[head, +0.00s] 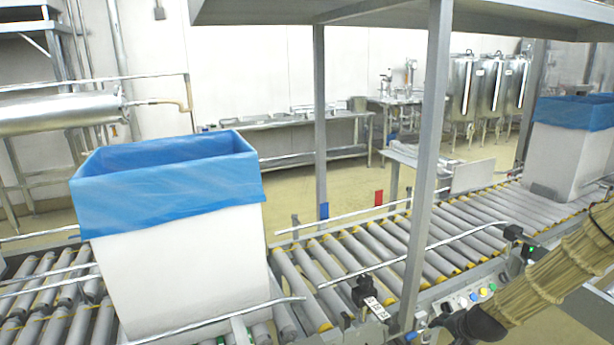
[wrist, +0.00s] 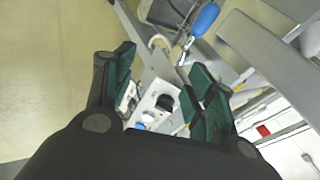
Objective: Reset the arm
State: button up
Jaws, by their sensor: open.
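My gripper shows in the wrist view (wrist: 165,95), with its two green-padded fingers spread apart and nothing between them. Beyond the fingers is a control panel (wrist: 158,102) with buttons, apart from them. In the head view my arm, in a tan cover, reaches in from the right edge, and the dark part at its lower end (head: 478,326) is beside the conveyor's control panel (head: 452,303). The fingertips are not clear in the head view. A white box with a blue liner (head: 185,265) stands upright on the rollers at the left, its liner folded over the rim.
A second blue-lined white box (head: 568,155) stands on the far right of the roller conveyor (head: 385,255). The rollers between the boxes are clear. A grey metal post (head: 428,160) rises in front of the conveyor to an overhead shelf (head: 390,12). Guide rails run along the conveyor.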

jog(key=s+a+f+n+g+p, duration=0.25)
jog(key=s+a, duration=0.35)
jog(key=s, duration=0.4)
jog(key=s+a+f+n+g+p, duration=0.1)
jog(key=s+a+f+n+p, duration=0.2)
jog(key=s+a, duration=0.5)
jog(key=s+a+f+n+g+p, duration=0.1)
jog(key=s+a+f+n+g, duration=0.2)
jog(key=s, duration=0.9)
jog(key=s+a+n+p, duration=0.1)
jog(key=s+a+n, duration=0.2)
jog(key=s, duration=0.9)
jog(key=shift+s+r+p, duration=0.2)
jog(key=shift+s+p, duration=0.1)
jog(key=shift+p, duration=0.05)
jog(key=shift+a+g, duration=0.1)
jog(key=shift+g, duration=0.15)
jog(key=shift+w+a, duration=0.1)
jog(key=shift+a, duration=0.05)
